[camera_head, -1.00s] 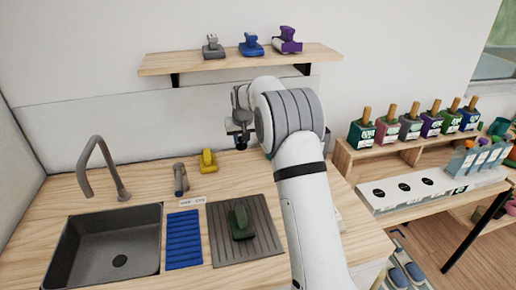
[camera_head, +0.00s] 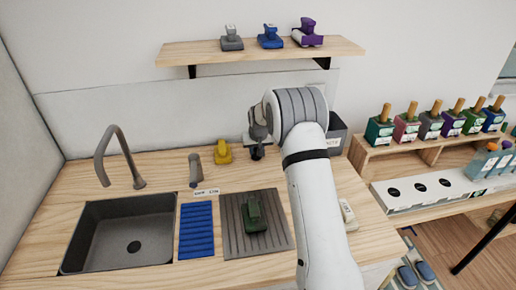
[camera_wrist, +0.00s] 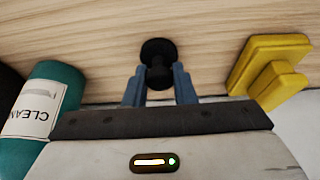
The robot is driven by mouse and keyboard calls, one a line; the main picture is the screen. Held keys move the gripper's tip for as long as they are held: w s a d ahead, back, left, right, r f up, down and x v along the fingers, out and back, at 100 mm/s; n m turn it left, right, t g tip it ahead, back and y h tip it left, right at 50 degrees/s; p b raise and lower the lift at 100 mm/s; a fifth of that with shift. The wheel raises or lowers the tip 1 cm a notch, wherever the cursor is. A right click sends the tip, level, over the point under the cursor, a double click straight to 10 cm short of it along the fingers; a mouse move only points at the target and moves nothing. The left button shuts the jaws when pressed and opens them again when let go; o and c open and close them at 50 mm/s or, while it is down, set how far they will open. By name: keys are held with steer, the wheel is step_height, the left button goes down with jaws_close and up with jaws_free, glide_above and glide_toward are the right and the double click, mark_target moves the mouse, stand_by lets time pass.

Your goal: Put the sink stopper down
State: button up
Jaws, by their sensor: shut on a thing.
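The black sink stopper (camera_wrist: 158,50) is round and dark. In the wrist view it sits between the two blue fingertips of my gripper (camera_wrist: 159,80), which is shut on it. In the head view the stopper (camera_head: 257,153) shows as a small dark shape below my gripper, close over the back of the wooden counter (camera_head: 165,168), right of the yellow brush-like item. I cannot tell whether it touches the wood. The grey sink (camera_head: 120,238) is at the front left, well away from the stopper.
The yellow item (camera_wrist: 265,70) stands to the right in the wrist view, and a teal bottle (camera_wrist: 48,105) to the left. A green item (camera_head: 255,214) sits on a ribbed grey mat (camera_head: 275,237), beside a blue mat (camera_head: 196,230). A dark bin (camera_head: 337,135) is partly behind my arm.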

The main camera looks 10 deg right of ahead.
steer(key=shift+r, duration=0.1)
steer(key=shift+f, duration=0.2)
steer(key=o, duration=1)
steer(key=shift+r, duration=0.1)
